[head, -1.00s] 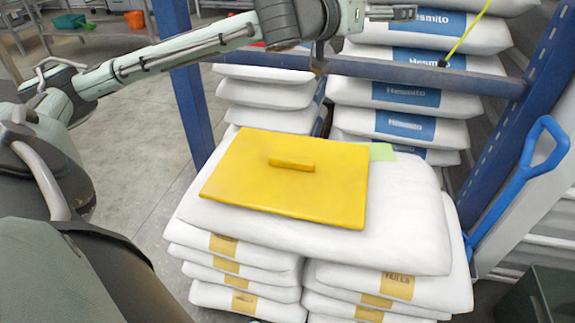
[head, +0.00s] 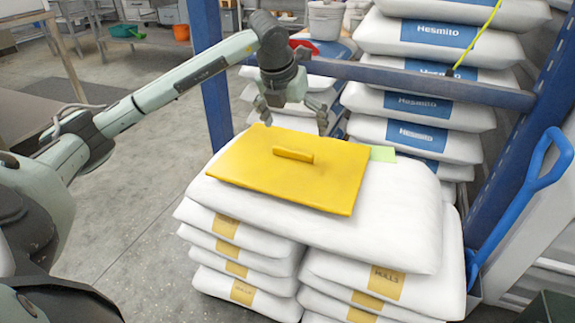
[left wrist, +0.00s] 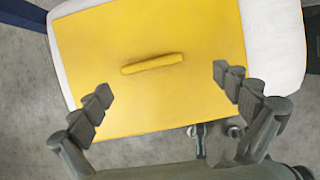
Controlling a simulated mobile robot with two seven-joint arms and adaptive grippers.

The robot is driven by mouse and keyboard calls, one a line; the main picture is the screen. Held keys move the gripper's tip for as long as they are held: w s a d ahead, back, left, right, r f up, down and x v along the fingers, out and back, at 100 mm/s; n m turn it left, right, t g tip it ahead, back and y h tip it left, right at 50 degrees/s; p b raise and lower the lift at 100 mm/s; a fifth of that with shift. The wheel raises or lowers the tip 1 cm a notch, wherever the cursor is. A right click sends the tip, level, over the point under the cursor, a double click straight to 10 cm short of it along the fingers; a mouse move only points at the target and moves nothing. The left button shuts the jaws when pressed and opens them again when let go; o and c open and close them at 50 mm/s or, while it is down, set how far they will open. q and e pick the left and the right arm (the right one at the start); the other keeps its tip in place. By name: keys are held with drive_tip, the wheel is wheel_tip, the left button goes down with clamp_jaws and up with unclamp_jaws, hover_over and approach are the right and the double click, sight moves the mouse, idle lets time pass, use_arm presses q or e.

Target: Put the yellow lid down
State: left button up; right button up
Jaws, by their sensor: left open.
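The yellow lid (head: 270,176) lies flat on the top white sack of a stack, its raised bar handle (head: 293,155) facing up. My left gripper (head: 294,122) is over the lid's far edge, pointing down, with its fingers spread and nothing between them. In the left wrist view the lid (left wrist: 150,95) fills the middle, and the handle (left wrist: 152,63) sits ahead of and between the two open fingertips (left wrist: 165,92). The fingers are apart from the handle. My right gripper is not in view.
White sacks (head: 410,225) form the stack under the lid. A green sheet (head: 382,154) lies on the top sack by the lid. A blue rack beam (head: 420,83) and post (head: 210,75) stand behind, with more sacks.

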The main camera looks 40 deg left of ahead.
sight(293, 150)
use_arm(q)
drive_tip(key=shift+w+a+f+y, duration=0.15)
drive_tip(key=shift+a+f, duration=0.25)
drive_tip(key=shift+f, duration=0.2)
drive_tip(key=shift+w+a+f+y, duration=0.15)
drive_tip(key=shift+a+f, duration=0.2)
drive_tip(key=shift+f, duration=0.25)
drive_tip(key=x, duration=0.2)
drive_tip(key=s+x, duration=0.1)
drive_tip(key=x, duration=0.1)
drive_tip(key=shift+w+f, duration=0.15)
drive_tip(key=shift+f, duration=0.4)
drive_tip(key=shift+w+f, duration=0.15)
drive_tip(key=shift+f, duration=0.15)
drive_tip(key=c, duration=1.1)
drive_tip(key=shift+r, duration=0.1)
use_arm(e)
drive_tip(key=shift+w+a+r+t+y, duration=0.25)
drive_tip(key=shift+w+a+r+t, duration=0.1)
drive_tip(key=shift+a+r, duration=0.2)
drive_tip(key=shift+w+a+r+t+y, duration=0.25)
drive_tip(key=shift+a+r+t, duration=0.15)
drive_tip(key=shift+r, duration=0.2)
use_arm(q)
drive_tip(key=shift+r, duration=0.1)
